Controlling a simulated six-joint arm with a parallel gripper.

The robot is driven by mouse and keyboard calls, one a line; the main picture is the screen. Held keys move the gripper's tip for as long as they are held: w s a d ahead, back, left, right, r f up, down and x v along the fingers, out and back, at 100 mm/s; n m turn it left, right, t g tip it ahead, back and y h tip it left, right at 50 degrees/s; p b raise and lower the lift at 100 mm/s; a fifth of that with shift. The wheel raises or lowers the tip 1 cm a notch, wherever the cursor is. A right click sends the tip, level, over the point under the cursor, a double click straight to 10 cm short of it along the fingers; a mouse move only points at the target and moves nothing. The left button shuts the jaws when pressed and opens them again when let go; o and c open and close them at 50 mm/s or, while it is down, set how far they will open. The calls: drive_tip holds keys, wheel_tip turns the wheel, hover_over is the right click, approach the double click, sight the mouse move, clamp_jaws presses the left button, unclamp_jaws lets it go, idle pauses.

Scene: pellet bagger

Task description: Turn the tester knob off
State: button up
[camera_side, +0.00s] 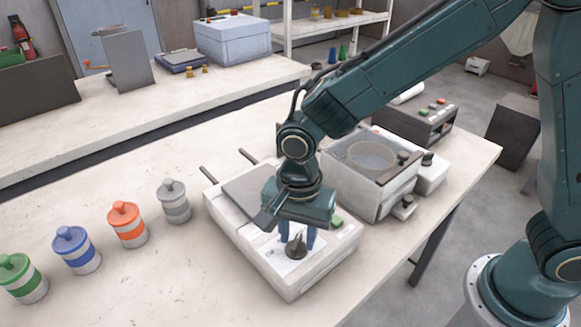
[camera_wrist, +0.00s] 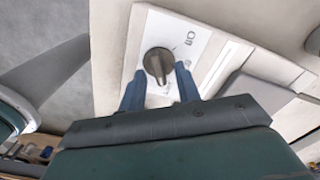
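The tester (camera_side: 322,262) is a white box on the table with a dark round knob (camera_side: 297,246) on a light label plate. In the wrist view the knob (camera_wrist: 158,64) shows a raised grip bar, tilted a little from the picture's vertical. My gripper (camera_side: 297,232) points down over the knob in the side view. In the wrist view its two blue fingers (camera_wrist: 159,82) are apart. The right fingertip is close beside the knob and the left one is lower left of it. I cannot tell whether either touches.
Several lidded canisters, such as the orange one (camera_side: 127,225), stand left of the tester. A grey flap (camera_side: 254,190) and two rods are at its back. A machine with a round bowl (camera_side: 371,158) stands to the right.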

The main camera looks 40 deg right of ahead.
drive_tip(key=shift+c, duration=0.2)
clamp_jaws()
drive_tip(key=shift+n, duration=0.3)
drive_tip(key=n, duration=0.5)
drive_tip(key=shift+w+a, duration=0.15)
drive_tip(key=n, duration=0.5)
drive_tip(key=shift+a+n, duration=0.15)
drive_tip(key=shift+n, duration=0.15)
drive_tip(key=n, duration=0.6)
drive_tip(key=shift+a+r, duration=0.1)
drive_tip(key=shift+a, duration=0.05)
drive_tip(key=n, duration=0.6)
drive_tip(key=shift+a+n, duration=0.15)
drive_tip(key=shift+n, duration=0.25)
